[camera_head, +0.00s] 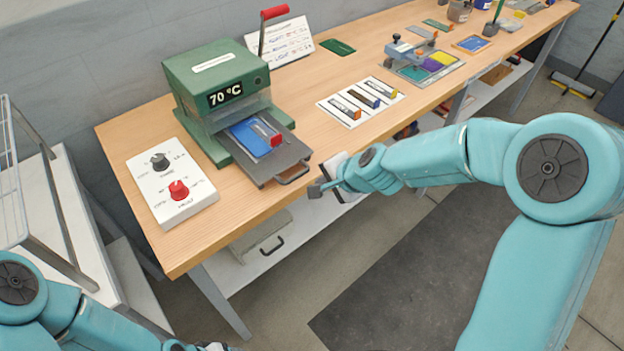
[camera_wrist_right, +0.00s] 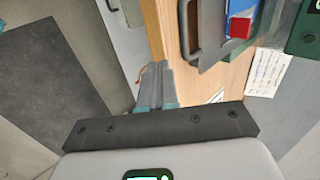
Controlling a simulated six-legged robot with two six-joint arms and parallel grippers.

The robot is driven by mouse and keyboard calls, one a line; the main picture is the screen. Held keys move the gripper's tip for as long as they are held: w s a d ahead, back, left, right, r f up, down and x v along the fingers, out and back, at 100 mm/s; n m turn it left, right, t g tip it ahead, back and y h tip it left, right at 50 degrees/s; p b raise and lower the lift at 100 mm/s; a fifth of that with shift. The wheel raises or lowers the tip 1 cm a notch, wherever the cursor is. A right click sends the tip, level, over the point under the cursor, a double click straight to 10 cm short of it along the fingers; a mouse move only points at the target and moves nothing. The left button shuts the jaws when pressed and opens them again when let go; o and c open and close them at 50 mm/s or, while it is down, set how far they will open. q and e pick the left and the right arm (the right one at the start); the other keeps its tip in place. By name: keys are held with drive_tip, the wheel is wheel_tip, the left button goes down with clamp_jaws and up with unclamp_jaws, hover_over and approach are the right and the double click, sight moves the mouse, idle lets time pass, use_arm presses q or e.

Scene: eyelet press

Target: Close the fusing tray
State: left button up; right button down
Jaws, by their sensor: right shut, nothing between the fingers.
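The fusing tray (camera_head: 265,177) is a grey plate drawn out of the front of the green press (camera_head: 215,90), with a loop handle (camera_head: 293,173) at its front edge. A blue piece (camera_head: 250,137) with a red block (camera_head: 275,139) lies on it. My right gripper (camera_head: 317,189) is shut and empty, in front of and slightly right of the handle, apart from it. In the right wrist view the shut fingers (camera_wrist_right: 153,85) point toward the table edge, with the tray handle (camera_wrist_right: 188,28) beyond them to the right. My left gripper is barely visible at the bottom edge.
A white control box (camera_head: 170,185) with a black and a red knob stands left of the press. A white sheet with samples (camera_head: 338,108) lies to the right. The wooden table (camera_head: 225,210) has bare front space.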

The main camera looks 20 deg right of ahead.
drive_tip(key=w, duration=0.1)
drive_tip(key=w+a+p, duration=0.1)
drive_tip(key=w+a+f+p, duration=0.1)
drive_tip(key=shift+w, duration=0.4)
